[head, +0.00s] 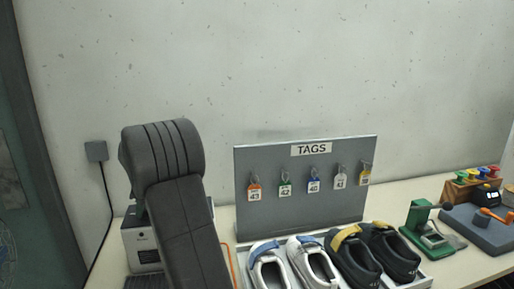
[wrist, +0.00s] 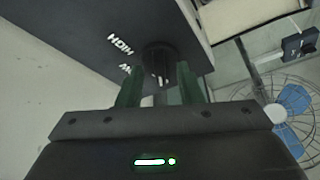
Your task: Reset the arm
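My gripper (wrist: 159,72) shows in the wrist view with two green fingers set apart. A dark round knob (wrist: 160,56) with a white mark lies in line with the space between the fingertips. Narrow gaps seem to show on both sides of it, and nothing is clearly held. The knob is on a dark panel (wrist: 85,30) with white lettering, partly reading "HIGH". In the head view my dark padded arm rises at left centre, and the gripper is hidden there.
A pale machine (head: 140,246) stands behind my arm. A grey TAGS board (head: 262,213) holds several tags. Several shoes (head: 352,262) sit in a white tray (head: 424,279) before it. A green press (head: 420,232) stands at right. A fan (wrist: 290,105) shows in the wrist view.

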